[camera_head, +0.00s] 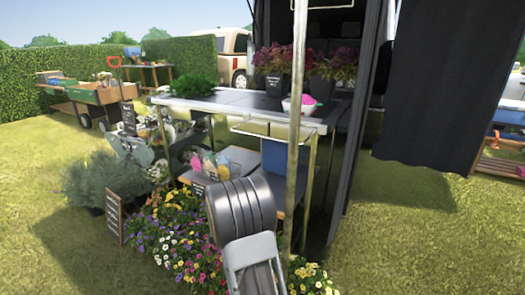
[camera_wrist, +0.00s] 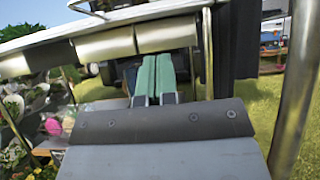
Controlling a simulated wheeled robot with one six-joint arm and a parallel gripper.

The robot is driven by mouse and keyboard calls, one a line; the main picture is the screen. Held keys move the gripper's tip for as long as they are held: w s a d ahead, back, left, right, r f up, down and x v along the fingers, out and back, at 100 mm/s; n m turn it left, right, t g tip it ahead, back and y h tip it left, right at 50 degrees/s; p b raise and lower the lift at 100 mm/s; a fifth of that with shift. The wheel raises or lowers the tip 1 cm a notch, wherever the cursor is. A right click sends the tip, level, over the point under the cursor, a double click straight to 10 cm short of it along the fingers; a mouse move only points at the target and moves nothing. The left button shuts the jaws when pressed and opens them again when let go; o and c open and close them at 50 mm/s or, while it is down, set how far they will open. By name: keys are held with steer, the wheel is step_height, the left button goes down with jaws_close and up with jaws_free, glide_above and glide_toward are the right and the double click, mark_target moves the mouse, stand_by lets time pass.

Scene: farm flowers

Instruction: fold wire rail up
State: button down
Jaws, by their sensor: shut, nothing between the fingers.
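A thin, pale wire rail (camera_head: 265,137) shows in the head view just below the front edge of the counter (camera_head: 215,103), hanging down from it.
A metal post (camera_head: 297,130) stands upright beside my arm; a post also shows close at right in the wrist view (camera_wrist: 297,90). Potted flowers (camera_head: 190,230) crowd the ground below. Dark cloth (camera_head: 440,80) hangs at right. Open grass (camera_head: 400,240) lies to the right.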

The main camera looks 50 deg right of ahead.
steer(key=a+r+b+x, duration=0.1)
steer(key=r+x, duration=0.1)
steer(key=x, duration=1)
steer(key=shift+r+b, duration=0.35)
steer(key=shift+r, duration=0.05)
steer(key=shift+s, duration=0.1)
